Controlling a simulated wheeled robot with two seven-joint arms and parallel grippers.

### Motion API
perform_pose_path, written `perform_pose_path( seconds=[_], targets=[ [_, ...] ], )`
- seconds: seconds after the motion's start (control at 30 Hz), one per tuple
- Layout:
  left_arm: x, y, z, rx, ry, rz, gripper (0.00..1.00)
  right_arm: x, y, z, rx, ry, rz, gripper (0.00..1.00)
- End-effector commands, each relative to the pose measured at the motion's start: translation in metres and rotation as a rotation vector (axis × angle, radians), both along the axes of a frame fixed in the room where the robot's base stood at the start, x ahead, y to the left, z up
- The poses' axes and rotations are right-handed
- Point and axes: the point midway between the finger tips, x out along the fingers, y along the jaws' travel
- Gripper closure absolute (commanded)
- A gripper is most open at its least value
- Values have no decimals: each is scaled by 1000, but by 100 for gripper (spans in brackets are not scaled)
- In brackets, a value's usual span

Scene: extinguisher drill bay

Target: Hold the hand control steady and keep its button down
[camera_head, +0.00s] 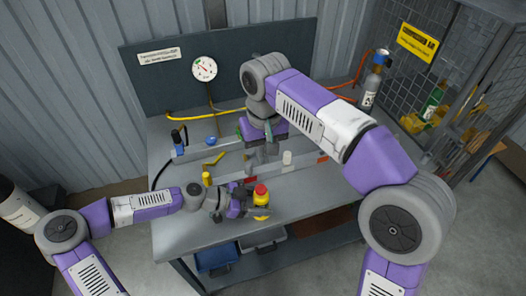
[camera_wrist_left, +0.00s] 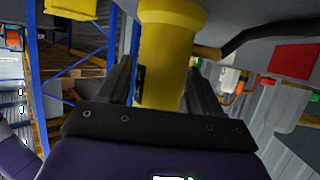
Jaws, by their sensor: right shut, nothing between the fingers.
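The yellow hand control (camera_head: 262,212) stands upright near the front edge of the bench, with its red button (camera_head: 261,189) on top. My left gripper (camera_head: 250,204) has its fingers on either side of the control and is shut on it. In the left wrist view the yellow body (camera_wrist_left: 168,55) fills the space between the two fingers; the button is out of that view. My right gripper (camera_head: 261,164) is shut and empty, pointing down above the bench. In the picture its tips are behind the red button and apart from it.
The grey bench (camera_head: 190,228) carries a yellow cylinder (camera_head: 206,179), a white cylinder (camera_head: 287,157) and a blue-black item (camera_head: 178,140). A gauge (camera_head: 204,68) is on the back panel. A gas bottle (camera_head: 371,88) stands at the back right, beside a mesh cage. Bins (camera_head: 215,260) sit below.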

Motion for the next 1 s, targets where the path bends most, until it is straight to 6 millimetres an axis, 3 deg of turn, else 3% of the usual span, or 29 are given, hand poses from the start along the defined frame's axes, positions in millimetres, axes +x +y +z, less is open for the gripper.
perform_pose_path(
  seconds=[0.03,0.1,0.47,1.0],
  targets=[
    [0,0,0,0,0,0,27,0,0,0,0,0,0,100],
    [0,0,0,0,0,0,16,0,0,0,0,0,0,100],
    [0,4,1,1,0,2,16,0,0,0,0,0,0,100],
    [-13,93,37,1,0,6,16,0,0,0,0,0,0,100]
  ],
)
